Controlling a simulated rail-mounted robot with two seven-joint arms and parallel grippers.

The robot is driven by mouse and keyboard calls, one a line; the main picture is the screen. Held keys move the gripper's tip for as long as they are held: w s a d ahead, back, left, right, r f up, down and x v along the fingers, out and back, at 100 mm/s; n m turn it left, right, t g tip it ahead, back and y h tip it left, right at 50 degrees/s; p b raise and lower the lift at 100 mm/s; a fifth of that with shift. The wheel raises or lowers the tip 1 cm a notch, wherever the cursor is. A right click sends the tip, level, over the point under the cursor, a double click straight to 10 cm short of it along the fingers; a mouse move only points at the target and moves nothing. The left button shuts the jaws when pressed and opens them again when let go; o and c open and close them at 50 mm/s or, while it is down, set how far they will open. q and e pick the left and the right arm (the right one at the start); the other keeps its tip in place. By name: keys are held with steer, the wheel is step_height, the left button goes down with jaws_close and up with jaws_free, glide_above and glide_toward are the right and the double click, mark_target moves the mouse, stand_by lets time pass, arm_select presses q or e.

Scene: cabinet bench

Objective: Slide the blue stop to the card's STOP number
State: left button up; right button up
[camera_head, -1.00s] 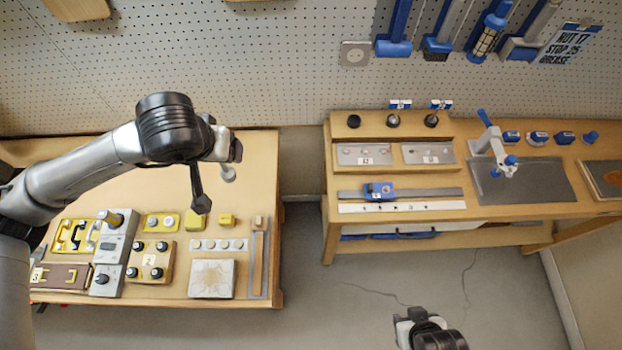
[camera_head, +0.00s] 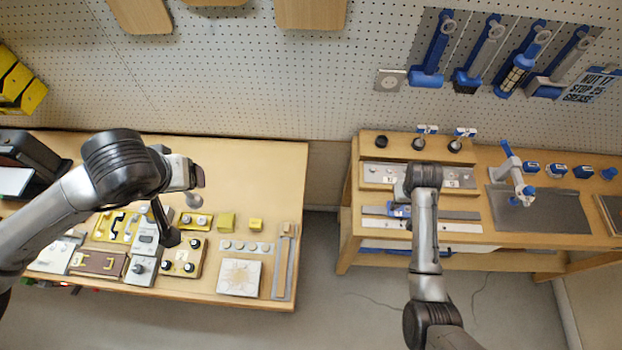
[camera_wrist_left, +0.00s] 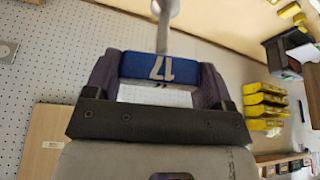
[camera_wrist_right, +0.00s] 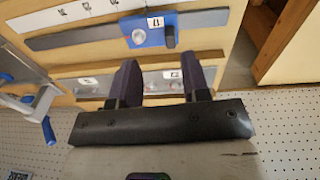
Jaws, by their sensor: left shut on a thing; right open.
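The blue stop (camera_head: 400,210) sits on a grey rail (camera_head: 460,215) on the right bench, towards the rail's left in the head view. It also shows in the right wrist view (camera_wrist_right: 150,38) with a small number label. A white number strip (camera_head: 460,228) runs along the rail. The card (camera_head: 597,82) on the pegboard reads STOP 25. My right gripper (camera_wrist_right: 160,78) is open and empty, over the bench, apart from the stop. My left gripper (camera_wrist_left: 160,62) is shut on a blue block marked 17 (camera_wrist_left: 188,74) with a grey shaft.
Metal plates (camera_head: 385,173) lie behind the rail, partly hidden by my right arm. A blue-handled fixture (camera_head: 515,175) stands on a dark mat to the right. The left bench (camera_head: 255,160) holds yellow parts and panels. A floor gap separates the benches.

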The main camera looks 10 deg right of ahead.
mark_target(402, 209)
steer(key=shift+y, duration=0.3)
steer(key=w+f, duration=0.1)
steer(key=f, duration=0.2)
steer(key=w+f, duration=0.1)
steer(key=f, duration=0.2)
steer(key=w+f, duration=0.1)
steer(key=f, duration=0.2)
steer(key=shift+w+f+b, duration=0.2)
steer(key=shift+f+b, duration=0.15)
steer(key=shift+b, duration=0.05)
jaws_close()
stand_by(0.3)
